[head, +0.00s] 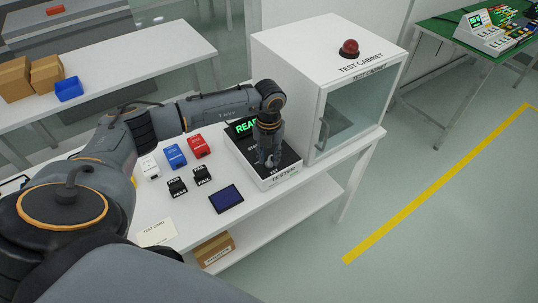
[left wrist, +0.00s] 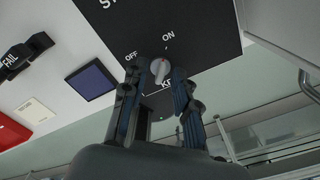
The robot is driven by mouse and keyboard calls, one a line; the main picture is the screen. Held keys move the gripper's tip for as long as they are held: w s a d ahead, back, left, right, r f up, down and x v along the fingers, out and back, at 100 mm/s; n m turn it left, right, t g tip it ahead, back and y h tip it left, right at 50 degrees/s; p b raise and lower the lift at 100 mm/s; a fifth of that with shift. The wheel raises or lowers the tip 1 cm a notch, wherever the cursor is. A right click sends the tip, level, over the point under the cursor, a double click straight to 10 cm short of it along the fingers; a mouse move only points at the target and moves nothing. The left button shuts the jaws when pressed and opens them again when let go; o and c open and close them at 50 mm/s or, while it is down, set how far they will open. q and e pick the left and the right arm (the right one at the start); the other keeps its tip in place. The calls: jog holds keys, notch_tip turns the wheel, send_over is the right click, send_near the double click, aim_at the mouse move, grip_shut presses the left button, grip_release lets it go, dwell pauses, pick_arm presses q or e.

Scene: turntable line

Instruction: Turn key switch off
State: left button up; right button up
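The key switch (left wrist: 160,71) is a light grey knob on the black panel of the tester (head: 277,178), seen in the left wrist view between the OFF label at left and the ON label at upper right. Its grip looks tilted toward the upper right, on the ON side; the exact angle is hard to tell. My left gripper (left wrist: 160,80) points at the panel with its fingers apart, one on each side of the knob, with small gaps showing. In the head view my left gripper (head: 268,162) hides the knob. My right gripper is not in view.
The white test cabinet (head: 285,60) with a red lamp (head: 349,48) stands right behind the tester. Red (head: 199,146) and blue (head: 174,157) items, black PASS and FAIL tags and a dark blue pad (head: 226,199) lie left of it on the white table.

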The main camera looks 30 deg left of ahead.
pick_arm(q)
grip_shut()
jog(key=n, duration=0.8)
jog(key=shift+n, duration=0.3)
jog(key=n, duration=0.4)
jog(key=shift+r, duration=0.1)
jog(key=shift+n+p, duration=0.5)
jog(key=shift+n, duration=1.4)
jog(key=shift+w, duration=0.1)
